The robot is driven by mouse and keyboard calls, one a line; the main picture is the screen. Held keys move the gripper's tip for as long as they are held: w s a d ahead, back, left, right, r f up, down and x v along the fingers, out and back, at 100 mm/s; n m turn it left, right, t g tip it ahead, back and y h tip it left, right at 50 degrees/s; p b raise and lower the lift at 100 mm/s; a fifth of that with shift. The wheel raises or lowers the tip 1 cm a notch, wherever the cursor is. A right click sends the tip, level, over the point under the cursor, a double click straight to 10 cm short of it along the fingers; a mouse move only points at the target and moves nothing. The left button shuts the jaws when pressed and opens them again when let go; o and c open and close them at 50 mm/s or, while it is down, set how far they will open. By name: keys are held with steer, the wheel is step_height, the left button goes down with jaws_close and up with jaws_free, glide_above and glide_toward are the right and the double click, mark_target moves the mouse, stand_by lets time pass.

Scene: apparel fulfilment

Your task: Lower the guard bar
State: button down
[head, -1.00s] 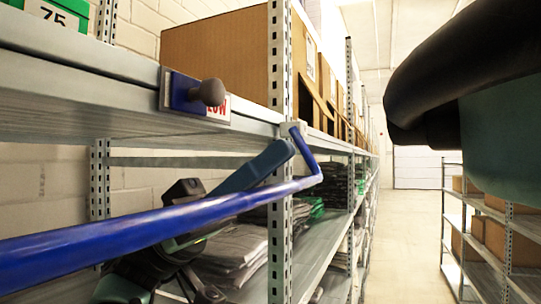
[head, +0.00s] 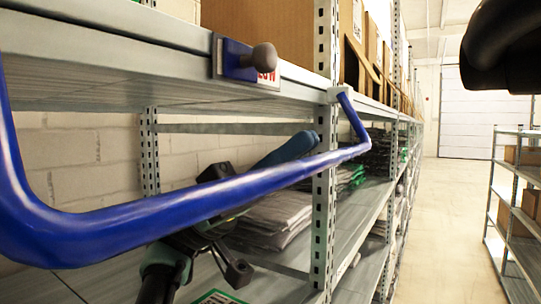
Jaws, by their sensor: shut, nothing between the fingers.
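The blue guard bar (head: 215,204) runs across the front of the shelf in the head view, below the upper shelf's edge. Its right arm rises to a light bracket (head: 343,95) on the upright, and its left arm rises at the picture's left edge. A blue latch plate with a round grey knob (head: 264,57) sits on the upper shelf's front edge, apart from the bar. My gripper (head: 228,255) is behind and below the bar, inside the shelf bay. It is shut and empty; the bar hides part of it, so contact with the bar cannot be told.
Folded grey and green garments (head: 285,217) lie on the lower shelf behind the bar. Cardboard boxes (head: 262,25) stand on the upper shelf. The aisle floor (head: 455,210) is clear, with another rack (head: 520,190) at the right.

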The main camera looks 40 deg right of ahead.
steer(key=shift+p+v, duration=0.45)
steer(key=shift+v, duration=1.6)
